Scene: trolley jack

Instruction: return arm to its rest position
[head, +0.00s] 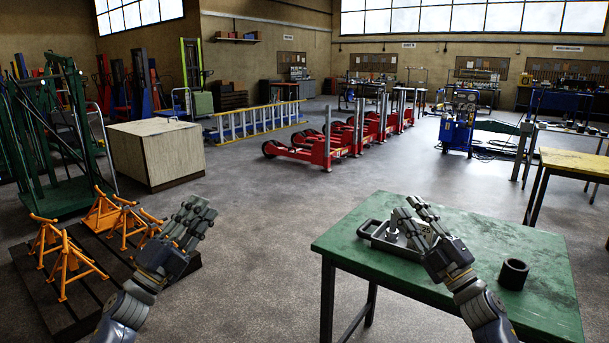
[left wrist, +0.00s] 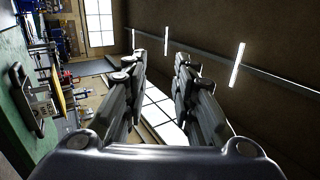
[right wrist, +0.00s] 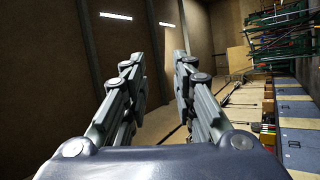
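My left gripper (head: 197,212) is raised at the left of the head view, above the floor beside the orange stands. In the left wrist view its two fingers (left wrist: 160,65) are spread apart with nothing between them. My right gripper (head: 412,212) shows in front of the green table (head: 470,213) and covers part of a grey metal tray (head: 370,234). In the right wrist view its fingers (right wrist: 160,65) are also apart and empty. Both wrist cameras look toward walls and ceiling. No contact between either gripper and any object can be seen.
A dark ring (head: 513,274) stands on the table. Several orange stands (head: 70,262) stand on a dark pallet (head: 55,303) at the left. A wooden box (head: 155,155) and red jacks (head: 325,150) are farther back. Open floor lies between pallet and table.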

